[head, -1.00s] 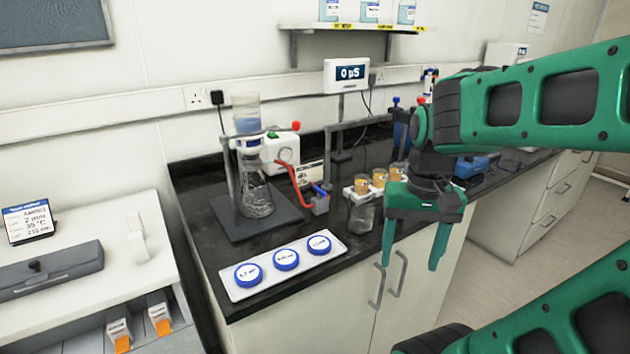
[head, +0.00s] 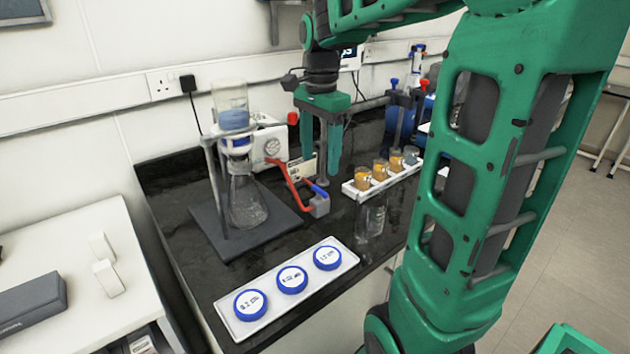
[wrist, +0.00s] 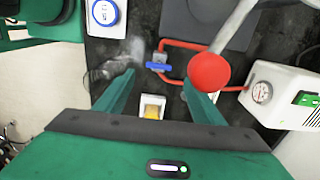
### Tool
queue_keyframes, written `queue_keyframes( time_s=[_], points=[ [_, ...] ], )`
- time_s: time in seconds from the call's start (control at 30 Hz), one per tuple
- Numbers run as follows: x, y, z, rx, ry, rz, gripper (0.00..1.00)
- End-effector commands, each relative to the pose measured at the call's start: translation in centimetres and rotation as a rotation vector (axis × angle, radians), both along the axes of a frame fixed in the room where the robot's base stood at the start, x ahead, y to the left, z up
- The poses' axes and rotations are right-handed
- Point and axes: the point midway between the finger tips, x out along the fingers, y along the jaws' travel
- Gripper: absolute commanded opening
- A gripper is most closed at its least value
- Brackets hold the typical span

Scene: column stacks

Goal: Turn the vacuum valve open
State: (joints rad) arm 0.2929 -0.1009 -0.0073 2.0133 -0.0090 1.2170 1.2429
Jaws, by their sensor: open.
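The vacuum valve is a small grey block (head: 319,207) with a blue lever handle (head: 317,189) and red tubing joined to it. It stands on the dark bench, right of the filter flask. In the wrist view the blue handle (wrist: 159,67) lies crosswise, just beyond my fingertips and between them. My gripper (head: 320,168) points down above the valve, open and empty. In the wrist view its two fingers (wrist: 158,82) are spread apart, with a gap to the handle. The red tubing (head: 289,186) runs from the valve towards the flask and the white pump (head: 271,148).
The glass filter flask (head: 247,203) stands on a dark base at left. A red knob (wrist: 208,72) is close to my right finger in the wrist view. A rack of amber-filled vials (head: 381,171) is at right. A white tray (head: 232,320) with blue-rimmed discs lies in front.

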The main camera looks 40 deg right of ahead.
Motion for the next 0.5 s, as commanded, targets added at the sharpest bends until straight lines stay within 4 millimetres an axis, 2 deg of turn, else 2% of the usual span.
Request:
queue_keyframes(
  time_s=[0.1, 0.3, 0.5],
  points=[
    [-0.1, 0.0, -2.3, 0.001, 0.004, 0.0, 0.62],
    [-0.1, -0.1, -5.5, 0.001, 0.003, -0.001, 0.62],
    [-0.1, -0.2, -7.1, 0.0, 0.0, -0.002, 0.62]
  ],
)
